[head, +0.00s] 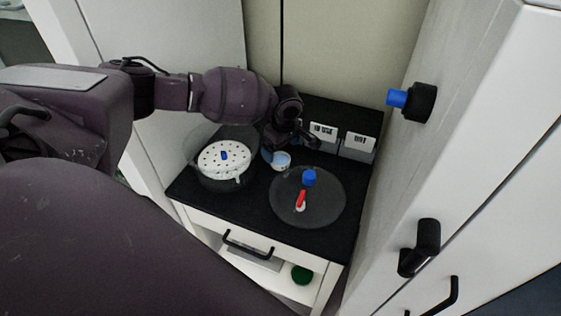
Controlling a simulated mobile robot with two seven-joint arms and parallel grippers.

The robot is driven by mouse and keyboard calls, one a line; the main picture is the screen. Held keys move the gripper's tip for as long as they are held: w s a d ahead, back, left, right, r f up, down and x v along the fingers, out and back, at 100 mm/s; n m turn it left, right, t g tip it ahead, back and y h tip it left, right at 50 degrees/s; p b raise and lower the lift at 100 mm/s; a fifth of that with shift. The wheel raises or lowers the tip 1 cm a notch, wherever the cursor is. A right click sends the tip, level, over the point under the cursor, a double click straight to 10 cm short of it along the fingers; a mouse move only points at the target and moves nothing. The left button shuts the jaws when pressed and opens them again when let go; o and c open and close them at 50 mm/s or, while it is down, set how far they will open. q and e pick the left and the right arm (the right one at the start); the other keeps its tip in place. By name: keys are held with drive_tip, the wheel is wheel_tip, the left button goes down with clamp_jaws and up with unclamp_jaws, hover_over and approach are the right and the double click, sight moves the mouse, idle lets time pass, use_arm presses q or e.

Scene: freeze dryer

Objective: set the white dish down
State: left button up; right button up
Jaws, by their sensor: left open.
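A small round white dish (282,161), pale blue in part, is on the black top of the cabinet, between the clear round vessel and the dark round lid. My left gripper (291,150) is open just above and behind the dish, pointing down. Whether a finger touches the dish is too small to tell. The clear vessel (206,181) holds a white perforated plate (239,164) with a small blue thing (224,155) on it. My right gripper is not in view.
The dark round lid (325,211) with a blue knob (309,177) and a red-and-white valve (301,199) lies right of the vessel. Two small white boxes (323,131) (358,141) stand behind. A white cabinet with a blue-and-black knob (398,99) rises at right.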

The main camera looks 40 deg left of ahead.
sight(280, 158)
use_arm(q)
wheel_tip(280, 158, down, 5)
drive_tip(key=shift+r+b, duration=0.1)
drive_tip(key=shift+b, duration=0.35)
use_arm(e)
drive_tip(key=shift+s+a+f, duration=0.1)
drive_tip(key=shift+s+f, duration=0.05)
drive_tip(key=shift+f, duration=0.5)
use_arm(q)
drive_tip(key=c, duration=1.1)
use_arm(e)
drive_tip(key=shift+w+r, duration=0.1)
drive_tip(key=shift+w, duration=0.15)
use_arm(q)
drive_tip(key=shift+o, duration=0.2)
drive_tip(key=shift+r, duration=0.1)
wheel_tip(280, 158, up, 20)
drive_tip(key=p, duration=0.3)
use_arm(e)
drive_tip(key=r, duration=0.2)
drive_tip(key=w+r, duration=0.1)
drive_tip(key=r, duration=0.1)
